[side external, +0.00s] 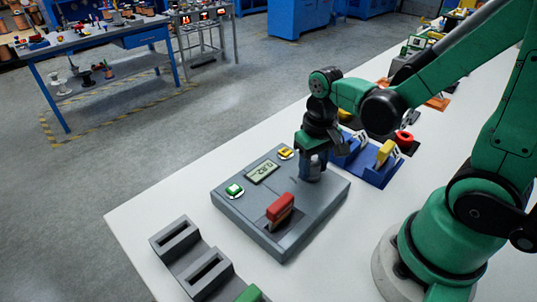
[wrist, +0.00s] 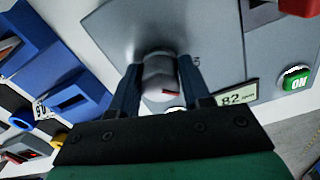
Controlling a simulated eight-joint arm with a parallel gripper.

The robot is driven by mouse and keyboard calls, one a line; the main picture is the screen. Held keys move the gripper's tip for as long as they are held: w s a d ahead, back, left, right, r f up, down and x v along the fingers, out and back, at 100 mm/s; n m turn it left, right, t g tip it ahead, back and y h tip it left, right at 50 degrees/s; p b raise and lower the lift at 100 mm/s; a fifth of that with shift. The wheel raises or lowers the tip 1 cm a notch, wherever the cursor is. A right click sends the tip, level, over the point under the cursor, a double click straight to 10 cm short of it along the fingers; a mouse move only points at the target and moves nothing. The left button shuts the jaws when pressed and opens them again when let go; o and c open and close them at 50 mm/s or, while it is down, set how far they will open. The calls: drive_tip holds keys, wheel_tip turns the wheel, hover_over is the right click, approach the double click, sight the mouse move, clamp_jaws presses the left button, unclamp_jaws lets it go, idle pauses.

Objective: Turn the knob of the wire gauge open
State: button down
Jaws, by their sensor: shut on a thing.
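The wire gauge is a grey box (side external: 240,211) on the white table, with a small display (side external: 263,172), a green button (side external: 234,190), a yellow button (side external: 286,153) and a red lever (side external: 281,207) on top. My gripper (side external: 313,172) points down over its far right part. In the wrist view my gripper (wrist: 160,82) has its two dark fingers on either side of the grey round knob (wrist: 158,74), shut on it. A red mark shows on the knob's side. The display (wrist: 236,97) reads about "82" there, partly hidden. The green button (wrist: 296,78) reads "ON".
A blue holder (side external: 382,172) with yellow and red parts stands right behind the gauge. A grey slotted rack (side external: 181,241) lies at the front left. The white table is clear left of the gauge. My arm spans the right side.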

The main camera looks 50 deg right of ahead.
sight(314, 162)
drive_tip(key=n, duration=0.5)
drive_tip(key=shift+n, duration=0.3)
idle(0.4)
drive_tip(key=shift+c, duration=2)
unclamp_jaws()
drive_tip(key=shift+r, duration=0.1)
drive_tip(key=shift+r, duration=2.7)
